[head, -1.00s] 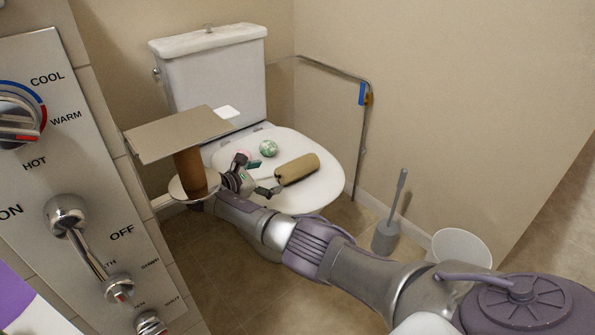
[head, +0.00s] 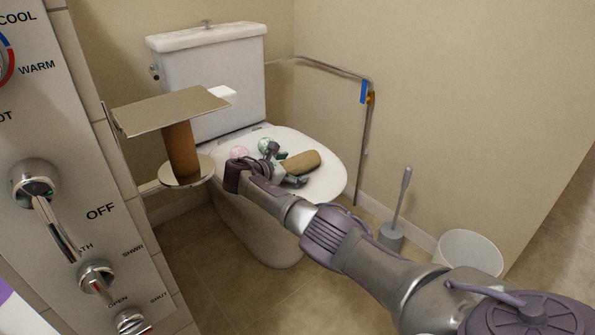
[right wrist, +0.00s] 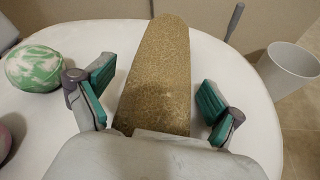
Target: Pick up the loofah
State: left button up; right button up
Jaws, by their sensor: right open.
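The loofah (head: 301,163) is a tan-brown, rounded cylinder lying on the closed white toilet lid (head: 325,180). My right gripper (head: 285,166) is over the lid at the loofah's near left end, which it partly hides. In the right wrist view, the loofah (right wrist: 158,75) stretches away from the palm between the two teal-padded fingers (right wrist: 155,98). The fingers are spread wide, with a gap on each side of it. The near end of the loofah is hidden by the gripper's body. My left gripper is not in view.
A green-and-white ball (head: 265,145) and a pink ball (head: 239,153) lie on the lid left of the loofah. A paper roll holder with a metal cover (head: 172,110) stands close left of my gripper. A toilet brush (head: 393,232) and white bin (head: 468,252) stand on the floor at right.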

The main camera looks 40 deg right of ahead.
jog(key=c, duration=1)
jog(key=shift+r, duration=0.2)
jog(key=shift+c, duration=0.2)
